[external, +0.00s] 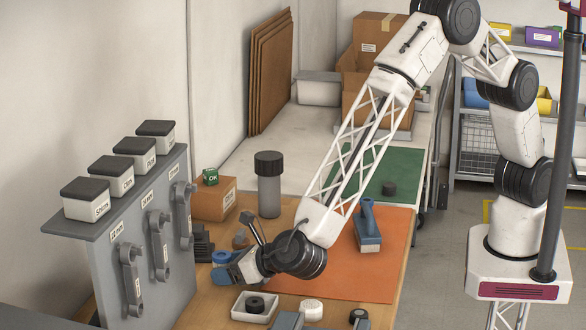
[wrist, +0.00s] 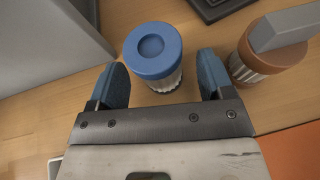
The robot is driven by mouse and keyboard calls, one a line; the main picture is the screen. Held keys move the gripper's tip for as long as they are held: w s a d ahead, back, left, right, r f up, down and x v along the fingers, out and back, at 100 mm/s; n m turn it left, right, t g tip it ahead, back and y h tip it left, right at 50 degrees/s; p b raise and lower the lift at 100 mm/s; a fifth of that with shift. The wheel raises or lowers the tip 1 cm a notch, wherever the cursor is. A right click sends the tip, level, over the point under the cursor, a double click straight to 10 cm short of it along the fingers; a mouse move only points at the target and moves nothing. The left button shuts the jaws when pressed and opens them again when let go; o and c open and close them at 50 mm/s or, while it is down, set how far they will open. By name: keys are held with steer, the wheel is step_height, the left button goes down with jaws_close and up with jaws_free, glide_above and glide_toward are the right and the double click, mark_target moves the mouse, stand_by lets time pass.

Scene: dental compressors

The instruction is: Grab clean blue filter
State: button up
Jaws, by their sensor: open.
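The blue filter (wrist: 153,50) has a round blue cap with a shallow recess and a pale pleated body that looks clean. It stands upright on the wooden bench in the wrist view. In the external view its blue cap (external: 221,257) shows just beyond my gripper. My gripper (wrist: 162,72) is open, with one blue finger on either side of the filter's near part. Gaps show between both fingers and the filter, and nothing is held. In the external view my gripper (external: 232,270) is low over the bench.
A brown-capped filter (wrist: 258,62) with a grey block across its top stands to the right. A dark stacked object (external: 203,243) lies behind. The grey rack (external: 95,245) closes off the left side. A white tray (external: 238,314) holds a black part nearby. The orange mat (external: 375,262) is partly clear.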

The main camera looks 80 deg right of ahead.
mark_target(222, 254)
steer(key=shift+x, duration=0.9)
steer(key=c, duration=1)
steer(key=shift+r, duration=0.1)
steer(key=shift+r, duration=4.95)
